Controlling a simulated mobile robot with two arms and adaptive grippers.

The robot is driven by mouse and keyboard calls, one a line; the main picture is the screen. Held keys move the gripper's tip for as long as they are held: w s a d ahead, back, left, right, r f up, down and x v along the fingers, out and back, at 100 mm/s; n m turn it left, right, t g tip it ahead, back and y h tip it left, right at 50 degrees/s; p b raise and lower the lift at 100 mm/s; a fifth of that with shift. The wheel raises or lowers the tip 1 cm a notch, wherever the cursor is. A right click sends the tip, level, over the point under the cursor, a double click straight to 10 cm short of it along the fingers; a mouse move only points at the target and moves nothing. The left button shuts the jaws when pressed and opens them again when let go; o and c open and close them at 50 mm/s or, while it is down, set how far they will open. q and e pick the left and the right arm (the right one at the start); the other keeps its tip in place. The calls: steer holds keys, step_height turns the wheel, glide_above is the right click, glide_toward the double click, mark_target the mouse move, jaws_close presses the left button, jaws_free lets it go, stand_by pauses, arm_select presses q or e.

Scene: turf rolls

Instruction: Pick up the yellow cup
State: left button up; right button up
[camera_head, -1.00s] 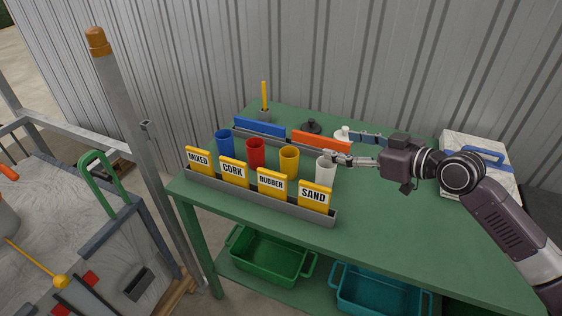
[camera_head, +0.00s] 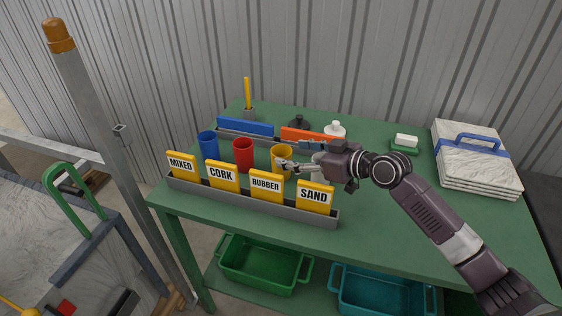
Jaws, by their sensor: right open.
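The yellow cup (camera_head: 280,151) stands upright on the green table (camera_head: 385,217), third in a row after a blue cup (camera_head: 208,146) and a red cup (camera_head: 243,155). My right gripper (camera_head: 289,155) is open at the yellow cup's right side. Its near finger crosses the front of the cup, and its far finger lies behind and to the right. I cannot tell whether either finger touches the cup. The cup's lower right part is hidden by the near finger. My left gripper is not in view.
A grey rack with yellow label cards (camera_head: 267,187) stands in front of the cups. Behind them is a tray with a blue block (camera_head: 246,127) and an orange block (camera_head: 305,135). The front right tabletop is clear.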

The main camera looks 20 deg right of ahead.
mark_target(282, 151)
steer(key=p+x, duration=0.1)
steer(key=x, duration=0.4)
steer(key=shift+a+f, duration=0.1)
steer(key=shift+a, duration=0.05)
steer(key=c, duration=1.3)
